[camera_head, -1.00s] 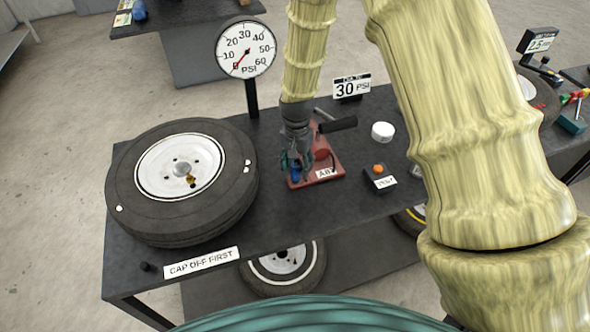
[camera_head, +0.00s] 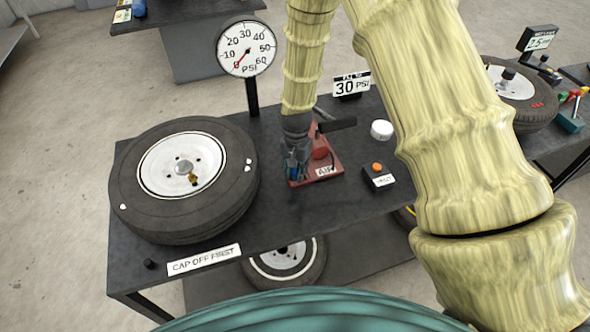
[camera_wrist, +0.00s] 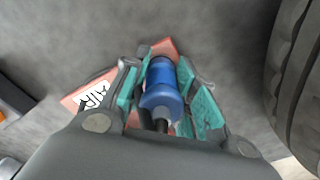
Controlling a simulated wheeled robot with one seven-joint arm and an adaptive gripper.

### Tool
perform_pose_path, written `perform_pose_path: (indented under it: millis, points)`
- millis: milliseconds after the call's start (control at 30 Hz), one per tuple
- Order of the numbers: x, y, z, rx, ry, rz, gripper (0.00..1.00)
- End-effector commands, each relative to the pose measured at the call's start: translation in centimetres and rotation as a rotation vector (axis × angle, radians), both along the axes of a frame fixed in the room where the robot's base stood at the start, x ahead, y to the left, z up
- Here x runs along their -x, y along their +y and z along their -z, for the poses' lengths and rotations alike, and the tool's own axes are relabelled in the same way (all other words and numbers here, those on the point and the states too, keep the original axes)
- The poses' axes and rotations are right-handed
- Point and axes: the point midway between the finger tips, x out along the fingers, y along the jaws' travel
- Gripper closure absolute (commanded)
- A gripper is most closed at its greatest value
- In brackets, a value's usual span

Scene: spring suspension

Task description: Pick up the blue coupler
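The blue coupler (camera_wrist: 162,88) shows in the wrist view between the two teal finger pads of my gripper (camera_wrist: 163,92). The pads are close in on both sides of it, and my gripper appears shut on it. Its grey lower end points toward the camera. In the head view my gripper (camera_head: 297,168) is at the left end of the red AIR stand (camera_head: 322,171), and the fingers mostly hide the coupler. Whether the coupler is clear of the stand cannot be told.
A tire (camera_head: 135,205) lies left of my gripper, and its tread edge is near in the wrist view (camera_wrist: 300,90). A box with an orange button (camera_head: 379,178) and a white round cap (camera_head: 381,130) are to the right. A pressure gauge (camera_head: 247,48) stands behind.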

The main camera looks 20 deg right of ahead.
Motion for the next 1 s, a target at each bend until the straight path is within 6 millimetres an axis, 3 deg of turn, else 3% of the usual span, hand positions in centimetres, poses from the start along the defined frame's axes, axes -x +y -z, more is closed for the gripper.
perform_pose_path:
  millis: [467, 833, 1000]
  points:
    - [0.0, 0.0, -0.4, 0.001, -0.001, 0.000, 0.99]
    - [-0.1, 0.0, -3.3, 0.001, -0.002, -0.001, 0.99]
    - [3.0, -0.1, -3.5, 0.000, 0.001, 0.001, 0.99]
